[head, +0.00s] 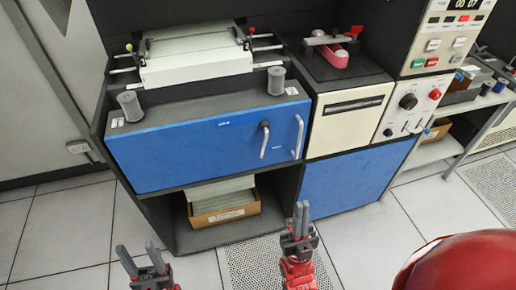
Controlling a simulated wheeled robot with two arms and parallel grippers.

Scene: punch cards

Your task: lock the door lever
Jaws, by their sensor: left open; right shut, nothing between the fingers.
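A blue door panel (200,150) fronts the machine at the left. A grey door lever (264,140) with a dark pivot at its top hangs near vertical, slightly tilted, on the panel's right part. A longer grey handle (298,137) stands just right of it. My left gripper (139,258) is open and empty, low at the bottom left, apart from the panel. My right gripper (301,213) is shut and empty, below the lever and handle and apart from both. Small lettering on the panel is too small to read.
A cardboard box of cards (223,207) sits on the shelf below the panel. A stack of cards in a white tray (195,68) lies on top, with grey knobs around. A cream console (350,115) adjoins at the right. Tiled floor (60,235) is clear in front.

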